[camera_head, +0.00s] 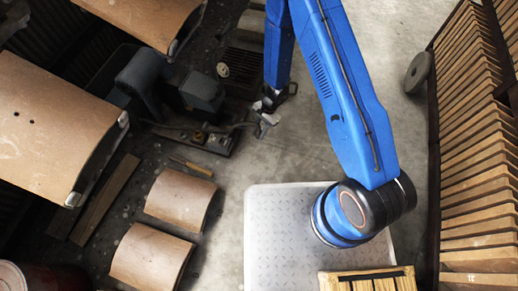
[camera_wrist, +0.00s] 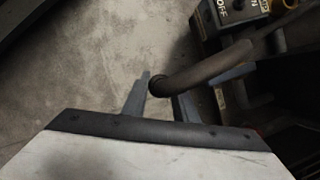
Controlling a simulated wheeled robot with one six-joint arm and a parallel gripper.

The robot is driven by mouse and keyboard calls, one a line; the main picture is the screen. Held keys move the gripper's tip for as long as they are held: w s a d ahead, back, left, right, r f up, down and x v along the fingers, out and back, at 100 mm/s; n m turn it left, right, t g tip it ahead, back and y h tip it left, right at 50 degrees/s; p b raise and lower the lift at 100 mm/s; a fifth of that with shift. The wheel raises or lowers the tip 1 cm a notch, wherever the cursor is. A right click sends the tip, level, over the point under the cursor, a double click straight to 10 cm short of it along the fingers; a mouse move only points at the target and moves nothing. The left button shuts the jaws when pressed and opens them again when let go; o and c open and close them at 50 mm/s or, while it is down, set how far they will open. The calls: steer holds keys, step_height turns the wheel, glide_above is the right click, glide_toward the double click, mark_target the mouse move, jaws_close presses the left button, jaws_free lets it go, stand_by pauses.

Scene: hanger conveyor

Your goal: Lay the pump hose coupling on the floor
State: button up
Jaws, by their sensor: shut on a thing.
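My gripper (camera_head: 264,119) is low over the concrete floor (camera_head: 240,180), just right of a dark pump (camera_head: 204,92). In the wrist view my gripper (camera_wrist: 160,100) has its two grey fingers on either side of the end of a dark hose (camera_wrist: 212,65). It is shut on the pump hose coupling (camera_wrist: 157,86) at that end, partly hidden between the fingers. The hose curves up and right toward the pump's panel (camera_wrist: 233,14). The gap between coupling and floor is hard to judge.
Curved tan panels (camera_head: 181,197) lie on the floor at the left, with larger ones (camera_head: 55,125) behind. A wooden slatted rack (camera_head: 480,150) lines the right side. A round grey disc (camera_head: 417,72) leans by it. Bare concrete lies below and right of the gripper.

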steer(key=shift+s+f, duration=0.25)
steer(key=shift+f, duration=4.9)
steer(key=shift+f, duration=0.15)
steer(key=o, duration=1)
steer(key=v, duration=1.2)
steer(key=shift+w+r, duration=0.1)
steer(key=shift+r, duration=0.2)
